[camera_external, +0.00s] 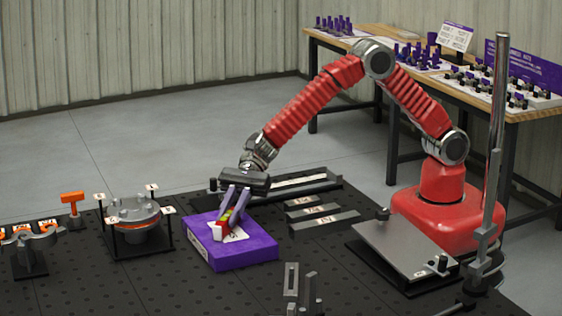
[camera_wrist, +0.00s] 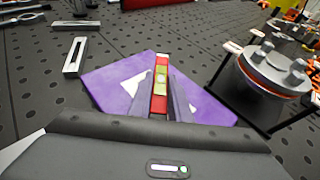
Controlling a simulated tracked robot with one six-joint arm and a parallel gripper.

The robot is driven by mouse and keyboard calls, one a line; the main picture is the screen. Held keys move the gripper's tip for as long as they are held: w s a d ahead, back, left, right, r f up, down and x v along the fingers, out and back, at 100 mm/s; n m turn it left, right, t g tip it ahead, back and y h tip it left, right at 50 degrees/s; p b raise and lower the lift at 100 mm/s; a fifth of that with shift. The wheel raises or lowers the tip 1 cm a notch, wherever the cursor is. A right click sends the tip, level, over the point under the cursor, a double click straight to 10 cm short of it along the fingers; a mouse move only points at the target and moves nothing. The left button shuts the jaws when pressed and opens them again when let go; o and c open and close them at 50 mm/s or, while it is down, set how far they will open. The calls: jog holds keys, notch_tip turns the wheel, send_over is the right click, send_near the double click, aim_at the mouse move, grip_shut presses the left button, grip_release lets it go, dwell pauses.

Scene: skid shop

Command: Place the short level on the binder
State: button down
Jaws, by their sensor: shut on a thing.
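The short level (camera_external: 227,216) is a small red bar with a yellow-green vial and a pale end. In the wrist view the level (camera_wrist: 160,88) points away from me between my fingers. My gripper (camera_external: 234,208) is shut on it and points down over the binder. The binder (camera_external: 250,252) is a thick purple block lying flat on the dark bench, with a white label on top. In the wrist view the binder (camera_wrist: 112,84) spreads out beneath the level. I cannot tell whether the level touches the binder's top. My fingers hide part of the level.
A round flanged metal part (camera_external: 133,212) on a black stand is left of the binder. An orange T-shaped tool (camera_external: 73,203) stands farther left. Flat metal bars (camera_external: 325,221) lie to the right, and a slotted upright piece (camera_external: 291,283) is in front. A grey plate (camera_external: 398,250) is near my base.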

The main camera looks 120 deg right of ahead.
jog(key=c, duration=1.6)
grip_release()
jog(key=shift+c, duration=0.2)
jog(key=v, duration=1.2)
